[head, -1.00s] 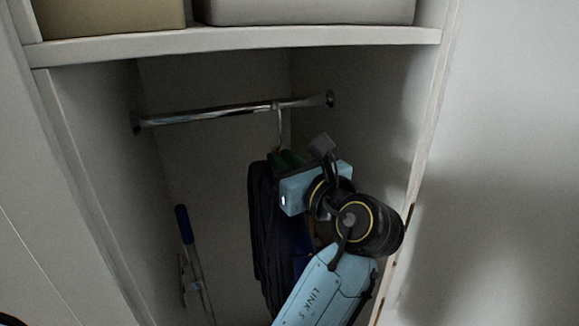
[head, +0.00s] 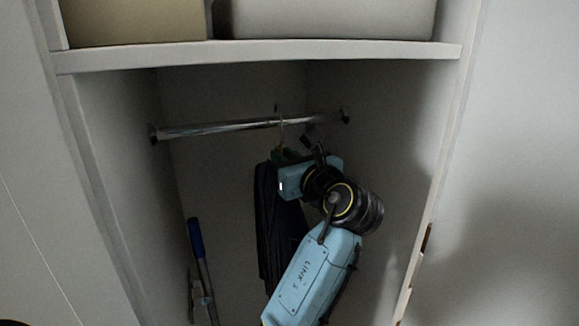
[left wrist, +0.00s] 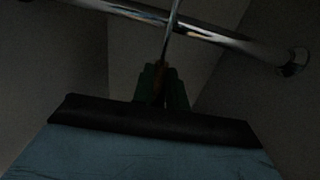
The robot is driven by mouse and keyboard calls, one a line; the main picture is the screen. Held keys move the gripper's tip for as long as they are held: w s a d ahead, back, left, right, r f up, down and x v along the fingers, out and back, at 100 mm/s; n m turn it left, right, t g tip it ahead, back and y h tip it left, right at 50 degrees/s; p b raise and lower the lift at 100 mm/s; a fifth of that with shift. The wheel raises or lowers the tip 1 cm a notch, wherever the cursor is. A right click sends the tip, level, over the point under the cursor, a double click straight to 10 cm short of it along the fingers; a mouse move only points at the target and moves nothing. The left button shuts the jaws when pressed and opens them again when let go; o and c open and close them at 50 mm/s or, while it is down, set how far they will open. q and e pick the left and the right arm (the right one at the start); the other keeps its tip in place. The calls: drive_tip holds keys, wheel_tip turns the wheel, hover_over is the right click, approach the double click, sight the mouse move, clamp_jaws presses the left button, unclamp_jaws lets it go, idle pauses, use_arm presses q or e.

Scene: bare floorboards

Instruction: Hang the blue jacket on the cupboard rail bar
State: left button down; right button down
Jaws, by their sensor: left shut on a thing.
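The blue jacket (head: 272,225), very dark navy here, hangs upright inside the cupboard below the rail bar (head: 215,129). My left gripper (head: 286,155) is just under the bar, shut on the jacket's hanger at its neck. In the left wrist view the green fingers (left wrist: 160,88) close around a brownish piece under the thin metal hook stem (left wrist: 170,40). The stem crosses in front of the rail bar (left wrist: 215,35). In the head view the hook's tip (head: 277,107) shows above the bar; whether it rests on the bar I cannot tell. My arm hides the jacket's right side.
A shelf (head: 260,57) above the rail carries a tan box (head: 135,22) and a grey box (head: 335,18). A blue-topped pole (head: 196,238) leans at the cupboard's lower left. Side walls close in the space, and the rail's left part is clear.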

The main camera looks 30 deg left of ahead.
sight(279, 150)
use_arm(q)
drive_tip(key=shift+w+b+x, duration=0.15)
drive_tip(key=shift+b+x, duration=0.6)
drive_tip(key=shift+x, duration=0.25)
drive_tip(key=shift+w+b+x, duration=0.15)
drive_tip(key=shift+b+x, duration=0.55)
drive_tip(key=shift+x, duration=0.25)
drive_tip(key=shift+d+f, duration=0.15)
drive_tip(key=shift+f, duration=0.95)
